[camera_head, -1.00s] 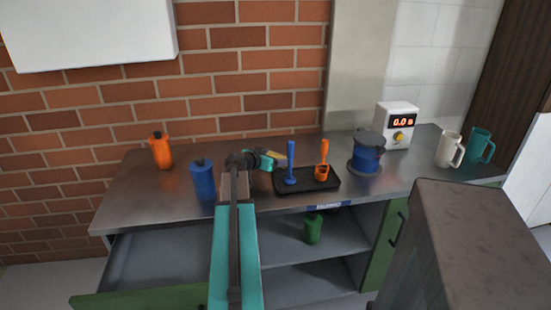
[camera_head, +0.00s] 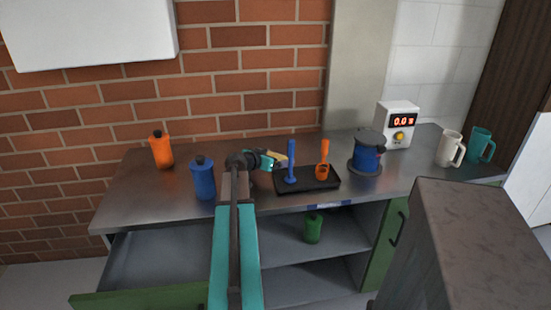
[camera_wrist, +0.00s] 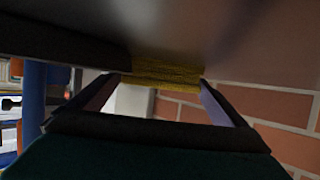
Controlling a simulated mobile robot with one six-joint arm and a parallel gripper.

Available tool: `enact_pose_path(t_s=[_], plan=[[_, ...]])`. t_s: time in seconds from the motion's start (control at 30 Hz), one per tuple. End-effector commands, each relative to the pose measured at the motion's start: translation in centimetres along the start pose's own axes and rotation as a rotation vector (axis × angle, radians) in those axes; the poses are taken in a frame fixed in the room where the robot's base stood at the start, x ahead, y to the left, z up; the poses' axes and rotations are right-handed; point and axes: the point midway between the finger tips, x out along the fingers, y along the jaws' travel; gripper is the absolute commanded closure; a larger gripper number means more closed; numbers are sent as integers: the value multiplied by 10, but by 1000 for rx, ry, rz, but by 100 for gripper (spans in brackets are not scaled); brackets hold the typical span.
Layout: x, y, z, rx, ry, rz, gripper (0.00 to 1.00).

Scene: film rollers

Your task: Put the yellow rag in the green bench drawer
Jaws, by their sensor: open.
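The yellow rag (camera_wrist: 165,74) lies on the metal bench top, seen in the wrist view as a textured strip just beyond and between my fingertips. My gripper (camera_wrist: 155,86) is open, with one finger on each side of the rag's visible part; contact cannot be told. In the head view my gripper (camera_head: 281,160) is low over the bench, left of the black tray, and mostly hides the rag (camera_head: 271,154). The green bench drawer (camera_head: 150,297) at lower left is pulled open, and the visible part of its grey inside looks empty.
A blue bottle (camera_head: 203,180) and an orange bottle (camera_head: 161,151) stand left of my arm. The black tray (camera_head: 320,183) holds a blue tool and an orange tool close to my gripper. A blue pot (camera_head: 367,155) stands farther right. A green bottle (camera_head: 313,228) is on the shelf below.

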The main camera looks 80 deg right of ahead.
Motion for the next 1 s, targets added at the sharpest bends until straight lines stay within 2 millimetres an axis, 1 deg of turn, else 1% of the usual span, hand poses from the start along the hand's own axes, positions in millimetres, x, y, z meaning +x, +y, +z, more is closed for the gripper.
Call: enact_pose_path(t_s=[0.17,0.27,0.47,0.8,1.0], plan=[[-1,0,-4,0,0,0,4],[-10,0,-2,0,1,-1,4],[-34,2,-1,0,1,-1,4],[-82,1,-2,0,1,-1,4],[-107,1,-2,0,1,-1,4]])
